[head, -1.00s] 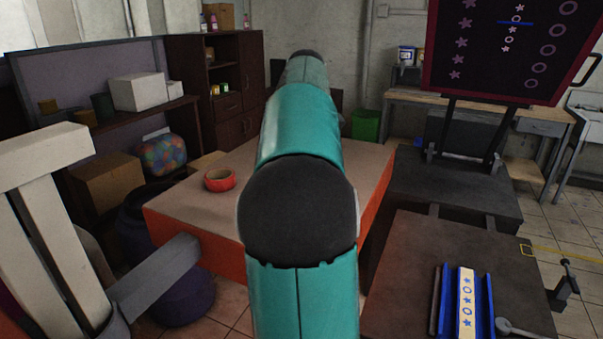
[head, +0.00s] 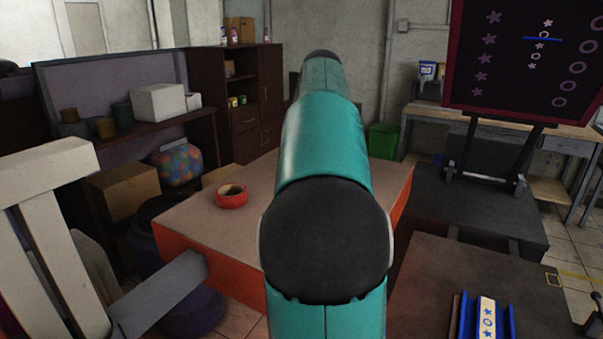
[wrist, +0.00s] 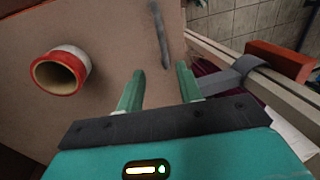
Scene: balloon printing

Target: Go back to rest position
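My teal arm rises through the middle of the head view and hides part of the table behind it; my gripper is not visible there. In the wrist view my gripper (wrist: 158,90) has two green fingers spread apart with nothing between them. It is above the tan table top (wrist: 110,25). A red and white tape roll (wrist: 60,72) lies to the left of the fingers. A thin grey rod-like thing (wrist: 160,35) lies beyond the fingertips. In the head view the tape roll (head: 231,196) sits on the orange-sided table (head: 190,215), left of my arm.
A dark bench (head: 425,290) at the lower right carries a blue holder with a patterned strip (head: 487,318). A dark printed panel (head: 525,60) stands behind it. Shelves and boxes are at the left. A green bin (head: 383,140) stands at the back.

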